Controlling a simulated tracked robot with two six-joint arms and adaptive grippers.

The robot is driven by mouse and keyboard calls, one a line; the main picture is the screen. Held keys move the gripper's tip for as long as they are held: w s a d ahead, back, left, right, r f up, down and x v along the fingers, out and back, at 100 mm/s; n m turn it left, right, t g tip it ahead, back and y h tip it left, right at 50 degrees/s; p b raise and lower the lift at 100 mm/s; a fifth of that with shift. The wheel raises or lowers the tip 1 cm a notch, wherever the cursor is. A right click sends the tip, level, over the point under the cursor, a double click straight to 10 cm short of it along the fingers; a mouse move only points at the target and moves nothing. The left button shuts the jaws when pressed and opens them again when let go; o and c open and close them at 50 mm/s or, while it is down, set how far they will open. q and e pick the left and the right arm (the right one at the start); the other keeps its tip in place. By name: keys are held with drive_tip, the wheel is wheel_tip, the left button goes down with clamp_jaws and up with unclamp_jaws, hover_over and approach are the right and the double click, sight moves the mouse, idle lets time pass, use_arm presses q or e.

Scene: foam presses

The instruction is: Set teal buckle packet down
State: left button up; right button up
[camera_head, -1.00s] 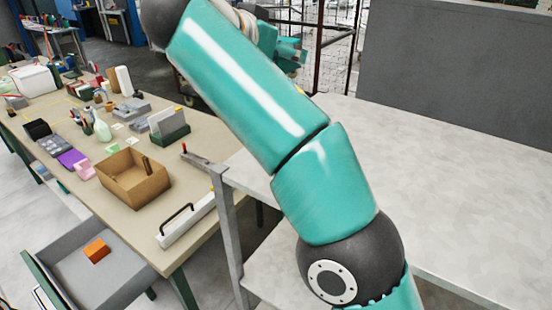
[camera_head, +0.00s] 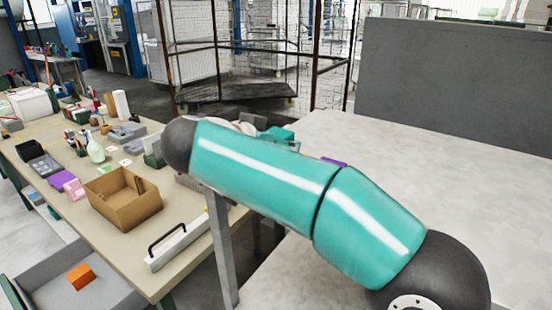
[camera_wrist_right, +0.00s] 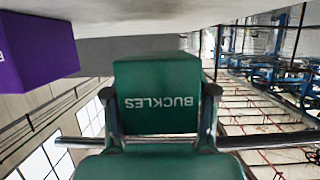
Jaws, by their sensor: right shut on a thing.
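The teal packet (camera_wrist_right: 158,72) fills the middle of the right wrist view, its "BUCKLES" print upside down. My right gripper (camera_wrist_right: 160,93) is shut on it, one dark finger at each side. The pale grey table (camera_wrist_right: 150,12) spans the top of that inverted view; I cannot tell whether the packet touches it. In the head view my teal right arm crosses the near edge of the pale table (camera_head: 450,175). The arm hides most of its gripper and the packet there. My left gripper is not in view.
A purple box (camera_wrist_right: 35,45) stands near the packet; a purple sliver (camera_head: 333,162) shows behind my arm in the head view. The pale table's right part is clear, with a grey panel (camera_head: 450,75) behind. A cluttered bench with a cardboard box (camera_head: 125,205) is at left.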

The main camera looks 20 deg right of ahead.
drive_tip(key=shift+f, duration=1.45)
drive_tip(key=shift+f+b, duration=0.3)
drive_tip(key=shift+b, duration=0.15)
drive_tip(key=o, duration=1.3)
drive_tip(key=shift+r, duration=0.1)
